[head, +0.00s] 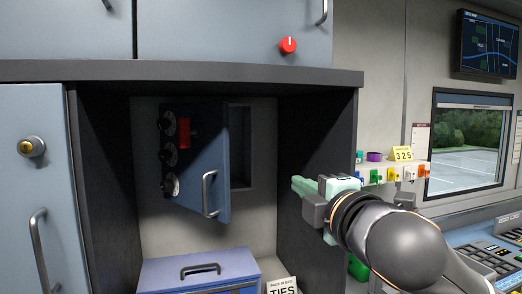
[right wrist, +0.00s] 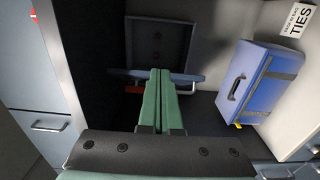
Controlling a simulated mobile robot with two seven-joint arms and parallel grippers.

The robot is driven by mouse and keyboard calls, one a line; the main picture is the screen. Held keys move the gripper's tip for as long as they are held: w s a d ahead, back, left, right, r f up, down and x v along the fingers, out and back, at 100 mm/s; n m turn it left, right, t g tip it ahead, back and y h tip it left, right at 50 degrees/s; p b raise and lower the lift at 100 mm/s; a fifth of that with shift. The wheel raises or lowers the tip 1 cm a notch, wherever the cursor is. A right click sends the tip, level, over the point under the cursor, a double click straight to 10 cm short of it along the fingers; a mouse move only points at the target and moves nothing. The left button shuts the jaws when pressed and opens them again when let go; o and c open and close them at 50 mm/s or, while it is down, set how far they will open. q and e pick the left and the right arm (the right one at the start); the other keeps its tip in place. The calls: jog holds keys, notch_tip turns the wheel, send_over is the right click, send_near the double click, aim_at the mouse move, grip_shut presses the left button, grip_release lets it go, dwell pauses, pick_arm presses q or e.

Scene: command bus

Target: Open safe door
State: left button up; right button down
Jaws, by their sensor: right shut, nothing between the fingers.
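The blue safe door (head: 215,165) hangs ajar in the dark recess under the cabinets. It stands out from the wall, and the safe's dark opening (head: 240,145) shows to its right. The door has a curved metal handle (head: 209,194); a red piece (head: 184,131) and several round dials (head: 170,156) sit at its left. My right gripper (head: 295,186) is shut and empty, to the right of the handle and apart from it in the head view. In the right wrist view its green fingers (right wrist: 160,75) are together, in front of the door (right wrist: 185,76) and safe opening (right wrist: 160,45). My left gripper is not in view.
A blue case (head: 200,272) with a dark handle stands below the safe, beside a "TIES" box (head: 282,286). The recess's dark right wall (head: 318,140) is close to my right gripper. A shelf with small colored items (head: 395,172) lies to the right.

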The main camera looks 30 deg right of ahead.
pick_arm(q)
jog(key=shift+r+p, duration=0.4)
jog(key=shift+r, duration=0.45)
pick_arm(e)
jog(key=x, duration=2.5)
jog(key=shift+w+a, duration=0.15)
jog(key=shift+w, duration=0.05)
jog(key=shift+a, duration=0.1)
